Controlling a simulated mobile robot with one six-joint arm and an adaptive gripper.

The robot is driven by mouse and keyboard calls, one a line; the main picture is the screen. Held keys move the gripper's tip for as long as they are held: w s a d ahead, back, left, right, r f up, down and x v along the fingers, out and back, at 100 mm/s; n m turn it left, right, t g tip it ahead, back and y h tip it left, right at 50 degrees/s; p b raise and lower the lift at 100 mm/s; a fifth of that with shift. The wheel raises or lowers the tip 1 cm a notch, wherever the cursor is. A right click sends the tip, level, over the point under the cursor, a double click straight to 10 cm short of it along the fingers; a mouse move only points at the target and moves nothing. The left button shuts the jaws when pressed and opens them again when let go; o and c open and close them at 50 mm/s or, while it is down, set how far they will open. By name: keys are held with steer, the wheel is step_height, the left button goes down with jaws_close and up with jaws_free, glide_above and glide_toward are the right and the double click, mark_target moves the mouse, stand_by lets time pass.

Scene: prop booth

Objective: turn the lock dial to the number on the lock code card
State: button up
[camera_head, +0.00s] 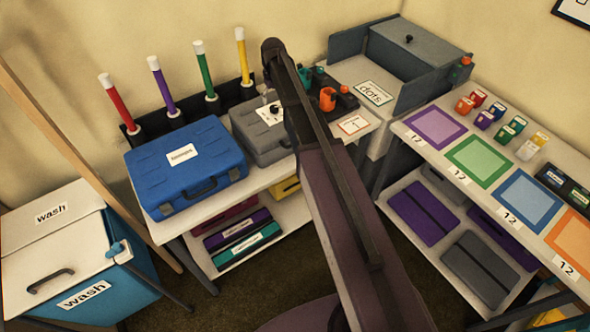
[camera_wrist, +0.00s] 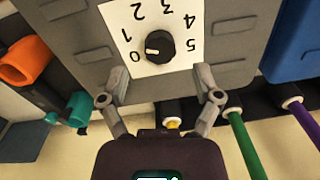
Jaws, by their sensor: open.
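The lock dial (camera_wrist: 161,47) is a black knob on a white number plate (camera_wrist: 150,25) fixed to a grey case (camera_wrist: 235,30). Its white mark points toward the 0. The numbers run from 0 to 5 around it. In the head view the grey case (camera_head: 258,133) stands beside the blue case, with the dial (camera_head: 275,108) small on top. My gripper (camera_wrist: 158,98) is open and empty, its fingers spread apart near the case edge, clear of the knob. A small red-edged card (camera_head: 354,124) lies on the table right of my arm; its print is too small to read.
A blue case (camera_head: 185,165) stands left of the grey case. Colored tubes (camera_head: 205,75) stand upright behind. An orange holder (camera_head: 328,98) and a teal one (camera_head: 305,76) are right of my arm. A right-hand table (camera_head: 480,125) holds colored squares and small boxes.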

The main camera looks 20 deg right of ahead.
mark_target(276, 107)
steer(key=shift+r+p, duration=4.9)
steer(key=shift+r, duration=0.3)
steer(key=s+f+b, duration=0.5)
steer(key=s, duration=0.5)
steer(key=s+f+m+b, duration=0.1)
steer(key=s+f+b, duration=0.4)
steer(key=s, duration=0.5)
steer(key=s+f+b, duration=0.6)
steer(key=s, duration=0.4)
steer(key=shift+a+m, duration=0.4)
steer(key=shift+s, duration=0.1)
